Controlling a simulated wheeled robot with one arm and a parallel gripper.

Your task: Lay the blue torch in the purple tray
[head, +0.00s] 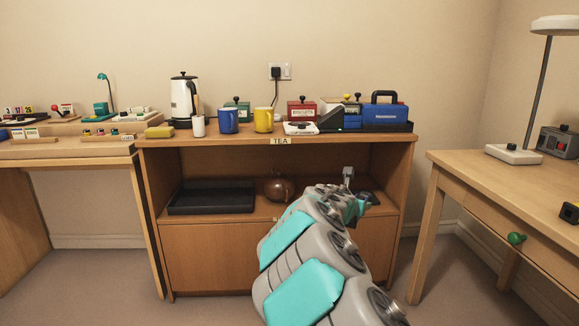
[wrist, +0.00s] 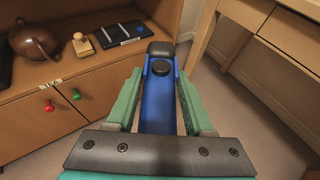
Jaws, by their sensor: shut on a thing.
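The blue torch (wrist: 158,105) has a blue body, a dark head and a round dark button. In the wrist view it lies between the two green fingers of my gripper (wrist: 160,80), which is shut on it. The torch is held in the air in front of the tea cabinet, with its dark head pointing away from the wrist. In the head view my arm reaches toward the cabinet's open shelf and its links hide the torch. I cannot make out a purple tray in either view.
A black tray (head: 211,197) and a brown round kettle (head: 279,188) stand on the cabinet shelf. A wooden stamp (wrist: 82,45) and a dark flat case (wrist: 122,33) lie there too. The cabinet top (head: 226,140) is crowded with mugs and boxes. A desk (head: 500,180) stands right.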

